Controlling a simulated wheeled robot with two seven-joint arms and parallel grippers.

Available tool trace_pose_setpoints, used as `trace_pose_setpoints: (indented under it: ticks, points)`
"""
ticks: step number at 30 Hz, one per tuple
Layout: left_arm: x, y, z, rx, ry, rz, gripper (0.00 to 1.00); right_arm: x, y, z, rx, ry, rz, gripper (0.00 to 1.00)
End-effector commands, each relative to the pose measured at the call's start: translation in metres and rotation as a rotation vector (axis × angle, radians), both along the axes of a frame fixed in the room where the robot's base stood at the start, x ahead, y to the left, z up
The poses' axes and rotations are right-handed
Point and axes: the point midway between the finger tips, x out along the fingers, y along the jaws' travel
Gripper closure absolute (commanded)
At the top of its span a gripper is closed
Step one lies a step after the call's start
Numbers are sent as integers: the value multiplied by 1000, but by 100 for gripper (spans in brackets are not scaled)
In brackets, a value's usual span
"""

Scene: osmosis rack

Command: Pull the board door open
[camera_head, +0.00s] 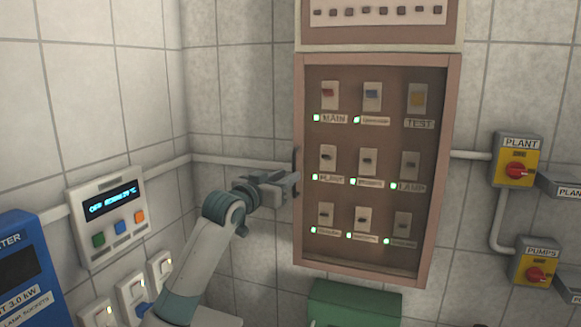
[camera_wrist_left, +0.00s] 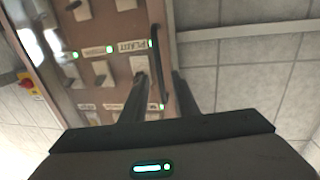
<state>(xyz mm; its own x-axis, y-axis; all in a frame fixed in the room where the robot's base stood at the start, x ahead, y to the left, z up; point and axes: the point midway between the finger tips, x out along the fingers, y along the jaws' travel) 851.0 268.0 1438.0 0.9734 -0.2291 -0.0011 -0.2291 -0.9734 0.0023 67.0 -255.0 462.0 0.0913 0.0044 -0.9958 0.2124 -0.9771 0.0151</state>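The board door (camera_head: 300,230) is a brown-framed panel over rows of labelled switches, and it looks shut. Its dark upright bar handle (camera_head: 296,160) is on the door's left edge, partly hidden by my gripper. My left gripper (camera_head: 292,184) is at the lower part of this handle. In the left wrist view, the two dark fingers (camera_wrist_left: 160,78) are apart. The handle (camera_wrist_left: 156,50) runs down between them, with a gap showing on each side. I cannot tell whether the fingers reach past the bar. My right gripper is not in view.
Left of the arm are a wall controller (camera_head: 108,215), wall switches (camera_head: 132,291) and a blue heater unit (camera_head: 30,270). A green box (camera_head: 355,303) is below the board. Yellow PLANT (camera_head: 516,161) and PUMPS (camera_head: 537,262) isolators are on the right. The wall left of the door is mostly clear apart from conduit.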

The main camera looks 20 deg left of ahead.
Motion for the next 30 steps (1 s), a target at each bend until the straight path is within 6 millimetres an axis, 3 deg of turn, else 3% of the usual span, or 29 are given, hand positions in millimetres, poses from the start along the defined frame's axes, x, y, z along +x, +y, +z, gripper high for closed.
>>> trace_pose_setpoints:
  ticks: [8, 19, 20, 23, 30]
  points:
    - [25, -5, 2, -1, 0, 0, 72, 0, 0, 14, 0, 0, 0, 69]
    - [28, -6, 0, 1, -1, 0, 72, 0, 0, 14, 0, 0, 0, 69]
    - [28, -6, 0, 1, -1, 0, 75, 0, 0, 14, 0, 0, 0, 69]
    - [28, -6, 0, 1, -1, 0, 99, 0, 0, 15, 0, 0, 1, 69]
    - [28, -7, 0, 0, 0, 0, 100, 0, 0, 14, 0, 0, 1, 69]
